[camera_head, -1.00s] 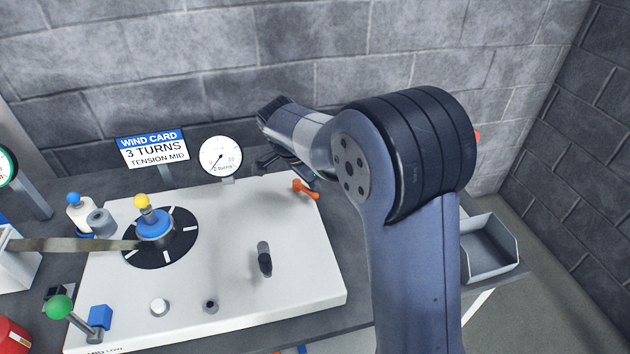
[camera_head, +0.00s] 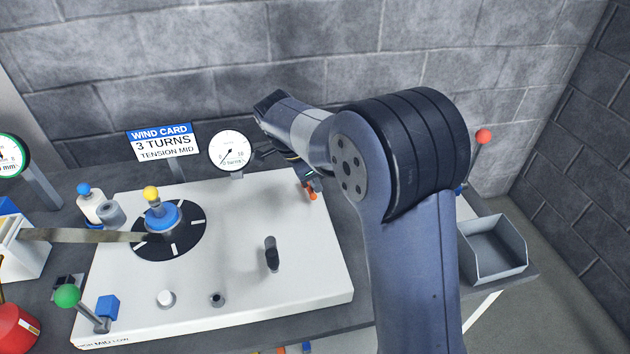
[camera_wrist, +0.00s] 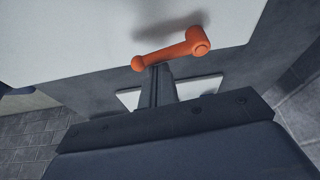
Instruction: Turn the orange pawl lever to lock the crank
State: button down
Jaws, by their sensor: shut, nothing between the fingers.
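The orange pawl lever (camera_head: 312,192) is at the far right corner of the white panel (camera_head: 230,265), partly hidden by my gripper in the head view. In the wrist view the lever (camera_wrist: 172,50) lies above the fingertips, its round hub at the right and its knob end at the left. My gripper (camera_wrist: 158,72) is shut and empty, its tips at the lever's arm near the knob end; whether they touch cannot be told. The blue crank hub (camera_head: 162,216) with a yellow knob (camera_head: 151,193) sits on a black dial with white marks at the panel's left.
A round gauge (camera_head: 230,150) and the wind card sign (camera_head: 162,143) stand behind the panel. A black peg (camera_head: 272,254) rises from the panel. A green-knobbed lever (camera_head: 68,295) is at front left. A grey bin (camera_head: 493,250) is at right, near a red-knobbed lever (camera_head: 483,136).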

jog(key=shift+w, duration=0.15)
jog(key=shift+w+a+p, duration=0.35)
jog(key=shift+w+p, duration=0.1)
jog(key=shift+w, duration=0.15)
jog(key=shift+w+d+r, duration=0.1)
jog(key=shift+d, duration=0.4)
notch_tip(320, 180, up, 10)
jog(key=shift+a, duration=0.25)
